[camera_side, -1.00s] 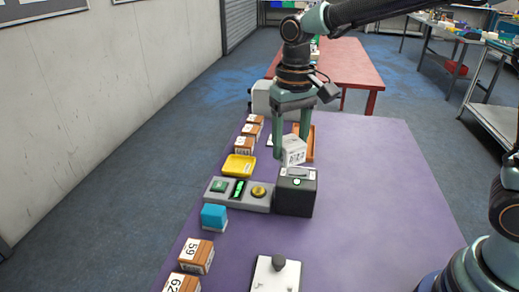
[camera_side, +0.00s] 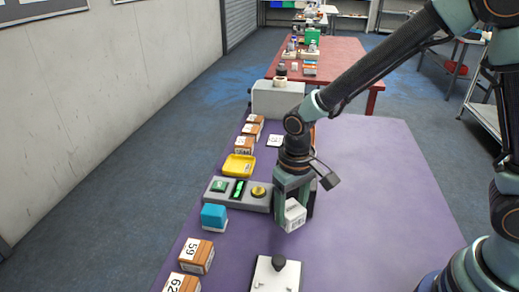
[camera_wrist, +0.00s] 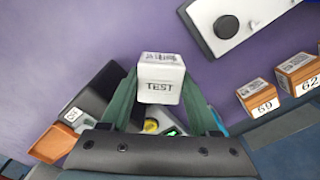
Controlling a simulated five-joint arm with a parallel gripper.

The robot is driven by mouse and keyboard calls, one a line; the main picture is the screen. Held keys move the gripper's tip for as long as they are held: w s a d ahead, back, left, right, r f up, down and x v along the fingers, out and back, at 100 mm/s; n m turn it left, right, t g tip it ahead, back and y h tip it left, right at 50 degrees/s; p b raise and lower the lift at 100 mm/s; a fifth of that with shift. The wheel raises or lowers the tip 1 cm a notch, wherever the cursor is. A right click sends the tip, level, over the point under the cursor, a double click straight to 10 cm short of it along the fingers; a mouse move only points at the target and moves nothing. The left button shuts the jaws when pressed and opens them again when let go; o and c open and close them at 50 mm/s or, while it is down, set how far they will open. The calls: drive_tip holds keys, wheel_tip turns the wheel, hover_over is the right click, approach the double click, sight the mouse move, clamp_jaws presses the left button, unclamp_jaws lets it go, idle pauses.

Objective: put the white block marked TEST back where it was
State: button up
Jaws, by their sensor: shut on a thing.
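The white block marked TEST (camera_side: 292,215) is between the fingers of my gripper (camera_side: 289,205), which is shut on it. In the wrist view the block (camera_wrist: 161,80) shows its TEST face, with a barcode on the face above. The green fingers of my gripper (camera_wrist: 160,100) hold its two sides. In the side view the block is in front of the dark scanner box, which my gripper mostly hides. I cannot tell how high above the purple table (camera_side: 370,200) it is.
A grey panel (camera_side: 227,198) with a green display, a yellow tray (camera_side: 239,165) and a blue block (camera_side: 214,217) stand at left. Numbered boxes (camera_side: 196,256) line the left edge. A white plate with a dark knob (camera_side: 275,274) lies nearest the camera. The table's right side is clear.

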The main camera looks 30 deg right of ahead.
drive_tip(key=shift+f, duration=2.7)
drive_tip(key=shift+f, duration=0.1)
drive_tip(key=o, duration=1.5)
drive_tip(key=shift+c, duration=0.2)
